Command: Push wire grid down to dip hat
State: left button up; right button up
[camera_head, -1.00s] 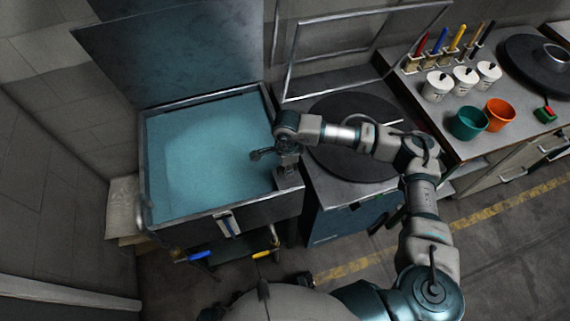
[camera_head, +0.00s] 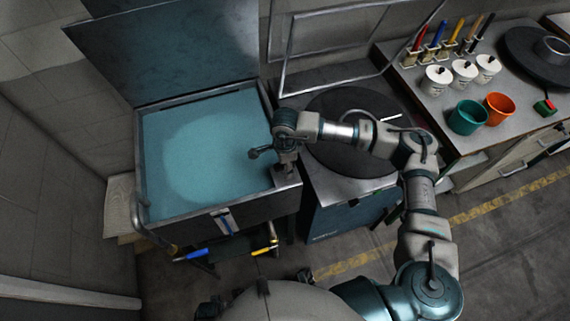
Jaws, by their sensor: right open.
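An open metal vat (camera_head: 288,190) of teal liquid (camera_head: 200,160) stands at left centre in the head view. A paler round patch shows in the liquid. I cannot make out the wire grid or the hat. My right gripper (camera_head: 271,158) is open above the vat's right edge, near the front right corner. One finger reaches left over the liquid. I cannot tell whether it touches the vat. A bar with blue and yellow grips (camera_head: 190,256) runs below the vat's front. My left gripper is not in view.
A raised lid (camera_head: 170,50) stands behind the vat. To the right is a cabinet with a round dark plate (camera_head: 345,165) and an upright metal frame (camera_head: 340,45). A side table holds white jars (camera_head: 463,70), a green cup (camera_head: 467,117) and an orange cup (camera_head: 499,110).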

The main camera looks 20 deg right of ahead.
notch_tip(320, 180, up, 12)
jog(key=shift+w+f, duration=0.15)
dwell(0.7)
